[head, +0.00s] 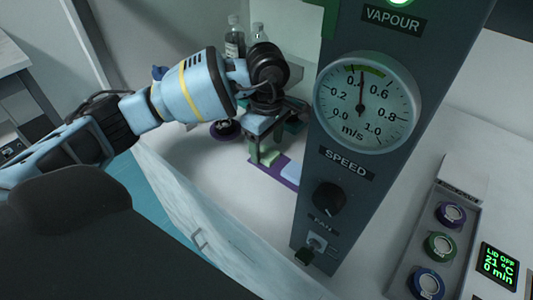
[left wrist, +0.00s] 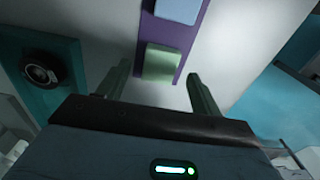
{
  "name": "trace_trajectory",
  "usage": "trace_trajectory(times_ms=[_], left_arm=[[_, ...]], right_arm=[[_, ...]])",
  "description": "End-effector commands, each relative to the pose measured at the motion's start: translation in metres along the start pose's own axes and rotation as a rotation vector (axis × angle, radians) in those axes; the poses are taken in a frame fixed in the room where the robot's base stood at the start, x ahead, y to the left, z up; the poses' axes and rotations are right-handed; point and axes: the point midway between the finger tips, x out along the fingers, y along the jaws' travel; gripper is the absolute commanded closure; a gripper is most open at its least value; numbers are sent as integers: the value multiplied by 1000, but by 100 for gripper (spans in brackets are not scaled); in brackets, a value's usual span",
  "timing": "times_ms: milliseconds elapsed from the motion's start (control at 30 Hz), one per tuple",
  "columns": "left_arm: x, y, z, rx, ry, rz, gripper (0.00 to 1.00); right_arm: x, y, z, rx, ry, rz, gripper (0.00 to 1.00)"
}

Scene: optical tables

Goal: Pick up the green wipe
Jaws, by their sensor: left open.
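The green wipe (head: 269,158) is a small pale green block on a purple strip (head: 289,182). In the left wrist view the green wipe (left wrist: 161,63) lies just beyond and between my fingertips, on the purple strip (left wrist: 191,38). My left gripper (head: 266,153) is open and points down at the wipe. In the left wrist view, the two fingers of my left gripper (left wrist: 157,76) stand apart with nothing held between them. I cannot tell exactly how far above the wipe the tips are. My right gripper is not in view.
A pale blue wipe (left wrist: 178,10) lies on the same strip. A dark panel with a speed gauge (head: 367,103) stands close to the right of my left gripper. Bottles (head: 234,38) stand behind. The white worktop (head: 205,165) is clear at the front left.

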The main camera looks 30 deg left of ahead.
Motion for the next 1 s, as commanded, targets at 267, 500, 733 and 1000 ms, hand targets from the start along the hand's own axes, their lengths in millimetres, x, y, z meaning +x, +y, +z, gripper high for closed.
trace_trajectory(times_ms=[267,500,733,1000], left_arm=[[20,0,0,1,1,1,35],[20,0,0,1,1,1,44],[20,0,0,1,0,1,74],[20,0,0,1,0,1,82]], right_arm=[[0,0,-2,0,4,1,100],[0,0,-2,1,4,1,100],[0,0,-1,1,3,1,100],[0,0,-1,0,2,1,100]])
